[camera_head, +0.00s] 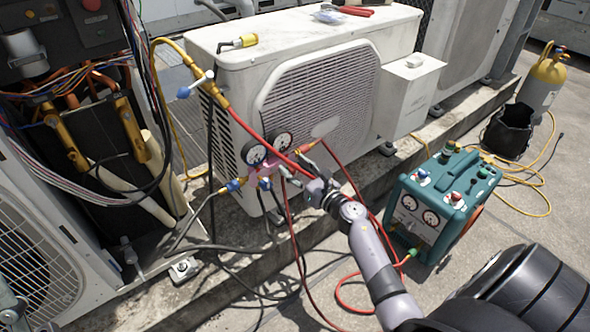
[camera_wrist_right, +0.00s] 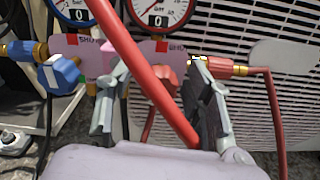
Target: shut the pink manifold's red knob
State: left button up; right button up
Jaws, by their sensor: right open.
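The pink manifold (camera_head: 268,172) hangs in front of the white condenser, with two round gauges on top. In the right wrist view the manifold's pink body (camera_wrist_right: 132,50) carries the red knob (camera_wrist_right: 166,77), partly covered by a red hose. My right gripper (camera_wrist_right: 160,98) is open, one finger on each side of the knob; I cannot tell if either touches it. In the head view my right gripper (camera_head: 312,190) is at the manifold's right end and hides the knob. A grey piece at the lower left edge looks like part of my left gripper (camera_head: 10,308); its fingers are unclear.
A thick red hose (camera_wrist_right: 130,60) crosses diagonally before the manifold. A blue knob (camera_wrist_right: 65,76) is on its left side. The teal recovery machine (camera_head: 443,200) stands at right on the ground, among loose hoses. The white condenser (camera_head: 235,90) is close behind.

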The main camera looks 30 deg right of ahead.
jog(key=shift+w, duration=0.1)
jog(key=shift+c, duration=0.3)
grip_shut()
dwell(0.4)
